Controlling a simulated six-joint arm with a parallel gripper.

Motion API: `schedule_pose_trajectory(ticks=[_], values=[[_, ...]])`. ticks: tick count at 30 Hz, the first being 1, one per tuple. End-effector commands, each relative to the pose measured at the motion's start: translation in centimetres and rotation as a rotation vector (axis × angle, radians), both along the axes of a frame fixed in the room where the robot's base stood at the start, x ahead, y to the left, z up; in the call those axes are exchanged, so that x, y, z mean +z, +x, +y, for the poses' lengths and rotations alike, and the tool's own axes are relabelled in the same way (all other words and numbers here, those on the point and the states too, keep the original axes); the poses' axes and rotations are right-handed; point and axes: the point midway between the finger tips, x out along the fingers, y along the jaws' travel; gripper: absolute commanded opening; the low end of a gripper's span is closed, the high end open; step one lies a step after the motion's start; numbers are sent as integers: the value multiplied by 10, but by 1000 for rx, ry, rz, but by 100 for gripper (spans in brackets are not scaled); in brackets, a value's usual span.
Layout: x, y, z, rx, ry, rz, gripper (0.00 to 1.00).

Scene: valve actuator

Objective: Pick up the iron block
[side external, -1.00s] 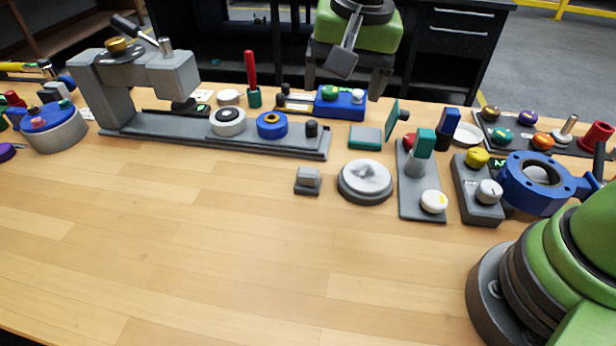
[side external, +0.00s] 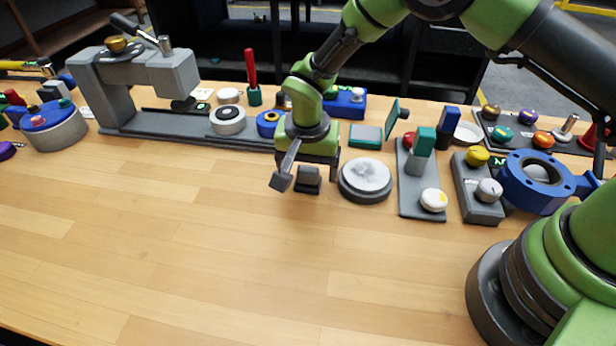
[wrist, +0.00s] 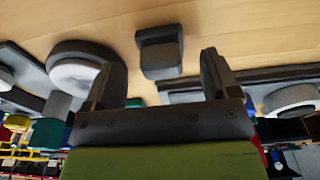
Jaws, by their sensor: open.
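The iron block is likely the small dark grey block (side external: 308,182) on the table left of a round grey disc. It also shows in the wrist view (wrist: 160,50), ahead of and between the two fingers. My gripper (side external: 309,167) is open and points down close above the block. In the wrist view my gripper (wrist: 160,64) has nothing between its fingers, and the block appears just beyond the fingertips. My gripper shades and partly covers the block in the side view, so the exact height gap cannot be told.
A round grey disc with a pale top (side external: 366,178) stands close to the right of the block. A long grey rail fixture (side external: 195,135) runs behind to the left. A grey plate with a white knob (side external: 420,185) is further right. The table's front (side external: 220,240) is clear.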

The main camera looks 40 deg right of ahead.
Motion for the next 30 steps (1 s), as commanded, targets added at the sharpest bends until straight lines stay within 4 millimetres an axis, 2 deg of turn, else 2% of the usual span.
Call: schedule_pose_trajectory(ticks=[3, 6, 13, 14, 22, 30], values=[[-18, 2, 0, 0, -1, 2, 81], [-26, 3, -1, 0, -1, 1, 81], [-27, 4, -1, 0, 1, -2, 81], [-27, 4, -1, 0, 1, -1, 79], [-27, 3, -1, 0, 1, -1, 18], [-23, 4, -1, -1, 1, -2, 18]])
